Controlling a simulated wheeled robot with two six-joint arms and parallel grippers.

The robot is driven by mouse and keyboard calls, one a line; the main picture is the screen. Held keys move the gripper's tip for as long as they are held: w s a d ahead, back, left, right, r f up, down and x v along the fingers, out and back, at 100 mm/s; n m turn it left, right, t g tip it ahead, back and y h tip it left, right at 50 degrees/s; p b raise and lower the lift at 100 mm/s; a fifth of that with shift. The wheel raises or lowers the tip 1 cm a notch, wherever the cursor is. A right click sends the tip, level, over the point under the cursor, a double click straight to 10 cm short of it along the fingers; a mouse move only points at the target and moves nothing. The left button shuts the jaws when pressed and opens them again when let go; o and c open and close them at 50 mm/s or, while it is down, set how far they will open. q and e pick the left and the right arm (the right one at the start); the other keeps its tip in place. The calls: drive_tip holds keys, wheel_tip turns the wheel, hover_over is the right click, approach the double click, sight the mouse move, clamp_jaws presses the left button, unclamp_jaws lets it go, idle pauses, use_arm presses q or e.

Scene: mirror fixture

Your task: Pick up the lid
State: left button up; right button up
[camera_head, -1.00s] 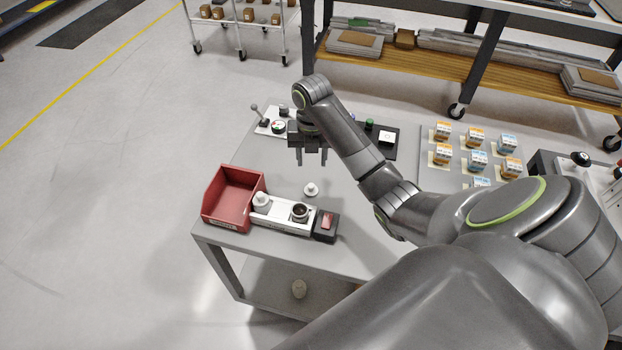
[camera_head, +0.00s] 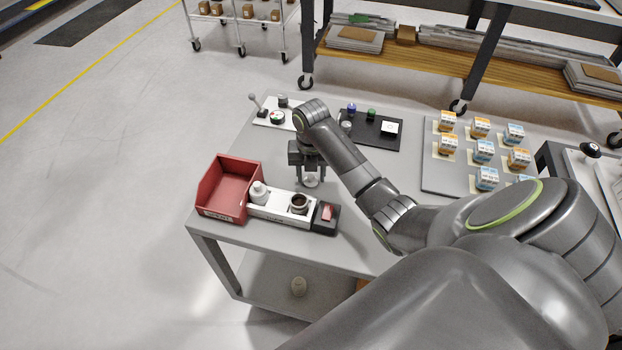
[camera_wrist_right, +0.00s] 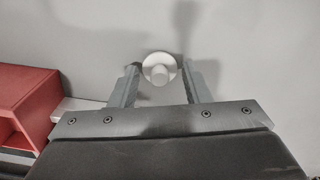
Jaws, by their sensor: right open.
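The lid (camera_head: 311,181) is a small white disc with a raised knob, lying on the grey table behind the white fixture. My right gripper (camera_head: 310,178) is over it, pointing down, with its fingers apart and empty. In the right wrist view the lid (camera_wrist_right: 159,68) shows between and just beyond the tips of my open right gripper (camera_wrist_right: 160,72). I cannot tell how high the fingertips are above the table. My left gripper is in neither view.
A red bin (camera_head: 229,188) stands left of the white fixture (camera_head: 281,207), which holds a white bottle (camera_head: 259,192) and a dark-mouthed cup (camera_head: 299,204). A black block with a red switch (camera_head: 327,213) is at its right. Small boxes (camera_head: 483,151) stand on a grey tray further right.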

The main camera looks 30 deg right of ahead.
drive_tip(key=c, duration=0.7)
drive_tip(key=shift+o, duration=0.2)
drive_tip(key=shift+r, duration=0.1)
